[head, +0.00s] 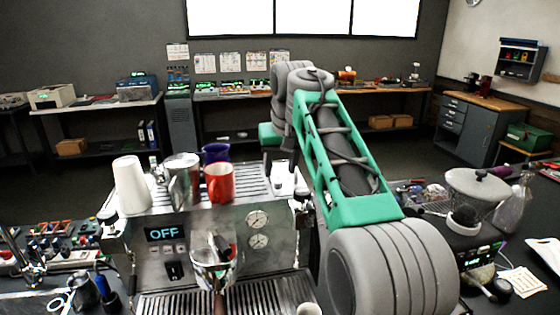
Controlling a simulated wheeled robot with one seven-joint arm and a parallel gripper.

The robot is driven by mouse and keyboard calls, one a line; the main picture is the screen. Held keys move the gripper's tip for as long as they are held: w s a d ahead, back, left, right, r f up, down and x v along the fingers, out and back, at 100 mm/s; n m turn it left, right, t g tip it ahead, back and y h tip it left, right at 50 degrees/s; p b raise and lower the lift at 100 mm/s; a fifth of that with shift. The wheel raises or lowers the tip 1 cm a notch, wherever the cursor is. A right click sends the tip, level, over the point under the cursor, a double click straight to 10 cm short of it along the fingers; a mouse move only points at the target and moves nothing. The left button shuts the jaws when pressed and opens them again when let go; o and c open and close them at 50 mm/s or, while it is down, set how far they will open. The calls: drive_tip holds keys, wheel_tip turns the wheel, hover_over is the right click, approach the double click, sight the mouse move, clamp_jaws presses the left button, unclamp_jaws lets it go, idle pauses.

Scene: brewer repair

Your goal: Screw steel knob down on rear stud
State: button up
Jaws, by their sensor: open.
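The espresso machine (200,250) stands in the front, with a steel body, two gauges and a display reading OFF. Its cup tray (262,183) on top holds several cups and a jug. My arm reaches over the right side of the machine and bends down behind its rear right corner. My gripper cannot be made out; the arm's far end is hidden or too small to see. I cannot make out the steel knob or the rear stud, and cannot tell whether they are together.
A portafilter (213,270) juts from the front. A glass carafe (515,205) stands at right.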

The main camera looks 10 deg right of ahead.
sight(278, 181)
drive_tip(key=x, duration=0.5)
drive_tip(key=shift+f, duration=0.1)
clamp_jaws()
idle(0.4)
